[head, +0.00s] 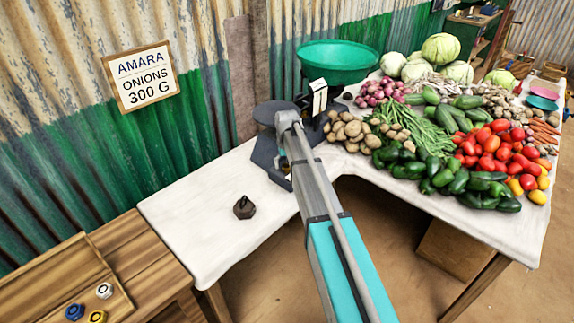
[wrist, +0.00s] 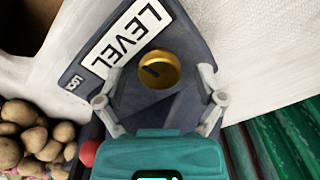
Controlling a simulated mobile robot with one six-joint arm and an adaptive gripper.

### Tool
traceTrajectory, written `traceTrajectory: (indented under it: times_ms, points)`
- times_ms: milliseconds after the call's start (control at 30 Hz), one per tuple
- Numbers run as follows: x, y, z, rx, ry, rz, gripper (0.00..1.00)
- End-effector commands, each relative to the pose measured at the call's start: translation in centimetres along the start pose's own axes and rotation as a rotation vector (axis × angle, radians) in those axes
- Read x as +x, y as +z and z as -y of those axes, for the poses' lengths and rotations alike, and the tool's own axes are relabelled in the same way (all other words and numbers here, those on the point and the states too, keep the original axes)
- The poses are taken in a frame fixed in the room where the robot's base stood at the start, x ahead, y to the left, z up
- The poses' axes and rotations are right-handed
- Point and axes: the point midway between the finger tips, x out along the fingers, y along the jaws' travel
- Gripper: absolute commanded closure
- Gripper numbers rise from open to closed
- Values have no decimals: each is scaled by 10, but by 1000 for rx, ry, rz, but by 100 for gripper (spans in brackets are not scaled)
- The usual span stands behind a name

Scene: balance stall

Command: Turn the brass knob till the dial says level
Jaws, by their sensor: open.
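The brass knob (wrist: 160,69) is round with a dark slot. It sits on the dark grey balance body (wrist: 184,30), beside a white plate reading LEVEL (wrist: 127,38). My gripper (wrist: 160,75) is open, with one finger on each side of the knob and a gap showing on both sides. In the head view the balance (head: 268,155) stands on the white-covered table, with a green pan (head: 338,62) and a small white upright part (head: 318,98). My arm hides the knob there, and I cannot read any dial pointer.
A dark weight (head: 243,208) stands on the white cloth (head: 195,205) left of my arm. Potatoes (head: 350,132) lie close right of the balance, with more vegetables beyond. A sign (head: 141,76) reads AMARA ONIONS 300 G. A wooden tray (head: 70,285) with coloured rings is at lower left.

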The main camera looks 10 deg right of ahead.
Motion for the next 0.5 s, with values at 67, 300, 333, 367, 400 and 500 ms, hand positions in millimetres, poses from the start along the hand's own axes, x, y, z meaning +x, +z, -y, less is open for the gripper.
traceTrajectory:
  times_ms: [67, 300, 333, 367, 400, 500]
  points:
    - [0, 0, 0, 5, 0, 0, 12]
    - [0, 0, 0, 67, 0, 0, 12]
    - [0, 0, 0, 79, 0, 0, 12]
    - [0, 0, 0, 94, 0, 0, 12]
    - [0, 0, 0, 113, 0, 0, 12]
    - [0, 0, 0, 172, 0, 0, 12]
